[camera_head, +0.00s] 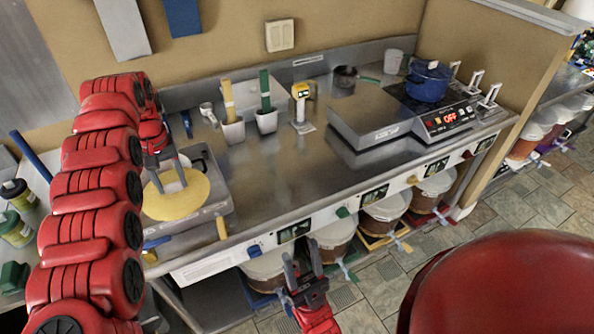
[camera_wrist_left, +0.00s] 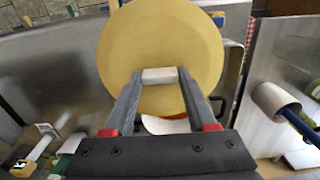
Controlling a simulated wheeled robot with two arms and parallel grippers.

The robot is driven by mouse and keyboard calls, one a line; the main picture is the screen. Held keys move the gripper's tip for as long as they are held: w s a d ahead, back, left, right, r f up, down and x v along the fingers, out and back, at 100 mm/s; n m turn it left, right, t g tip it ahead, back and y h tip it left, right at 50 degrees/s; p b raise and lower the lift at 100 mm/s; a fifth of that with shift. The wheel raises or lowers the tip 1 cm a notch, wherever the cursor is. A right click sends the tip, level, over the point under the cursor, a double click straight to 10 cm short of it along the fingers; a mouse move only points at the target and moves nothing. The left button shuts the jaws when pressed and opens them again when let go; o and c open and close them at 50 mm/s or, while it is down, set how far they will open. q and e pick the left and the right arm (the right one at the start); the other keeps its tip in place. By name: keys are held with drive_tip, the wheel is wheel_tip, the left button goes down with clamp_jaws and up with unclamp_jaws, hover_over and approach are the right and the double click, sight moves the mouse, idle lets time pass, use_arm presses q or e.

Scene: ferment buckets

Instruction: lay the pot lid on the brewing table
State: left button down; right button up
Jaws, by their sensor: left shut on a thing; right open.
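The pot lid is a flat yellow disc (camera_head: 175,203) with a pale grip piece at its middle. My left gripper (camera_head: 169,185) is shut on that grip piece, above the left end of the steel brewing table (camera_head: 345,190). In the left wrist view the lid (camera_wrist_left: 160,40) fills the space beyond my left gripper (camera_wrist_left: 160,76), with the grip piece between the fingertips. Whether the lid touches what is under it cannot be told. My right gripper (camera_head: 303,275) is open and empty, in front of the table's front edge.
Two holders with tools (camera_head: 233,131), a yellow-topped device (camera_head: 301,110) and a grey box (camera_head: 370,118) stand further right. A blue pot (camera_head: 428,82) sits on the hob. The table's middle is clear.

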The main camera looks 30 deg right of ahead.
use_arm(q)
drive_tip(key=shift+s+a+r, duration=0.1)
drive_tip(key=shift+r, duration=0.05)
drive_tip(key=shift+s+a, duration=0.1)
drive_tip(key=shift+a, duration=0.05)
drive_tip(key=shift+w+a, duration=0.1)
drive_tip(key=shift+w, duration=0.1)
drive_tip(key=shift+w, duration=0.1)
